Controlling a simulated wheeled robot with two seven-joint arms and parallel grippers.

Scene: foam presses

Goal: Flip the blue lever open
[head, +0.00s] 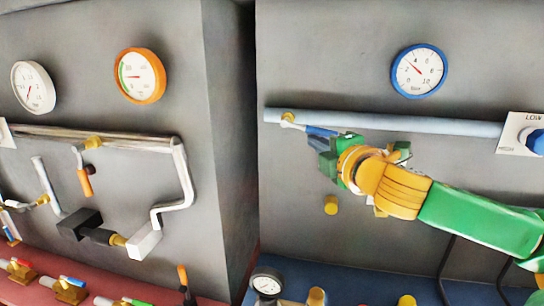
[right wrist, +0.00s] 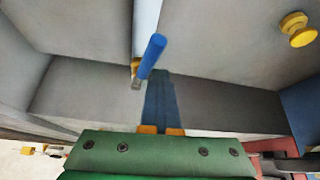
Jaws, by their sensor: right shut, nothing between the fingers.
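The blue lever (head: 322,131) sits on a brass valve at the left end of the pale blue pipe on the right-hand grey panel. In the head view its handle points right and slightly down, ending close to my right gripper (head: 325,154). I cannot tell whether the gripper touches the lever. My left gripper is not in view.
A blue-rimmed gauge (head: 419,71) hangs above the pale blue pipe (head: 400,122). A white LOW/HIGH plate (head: 512,134) is at the right. A yellow knob (head: 331,205) is below the lever. The left panel carries pipes and an orange-handled valve (head: 85,183).

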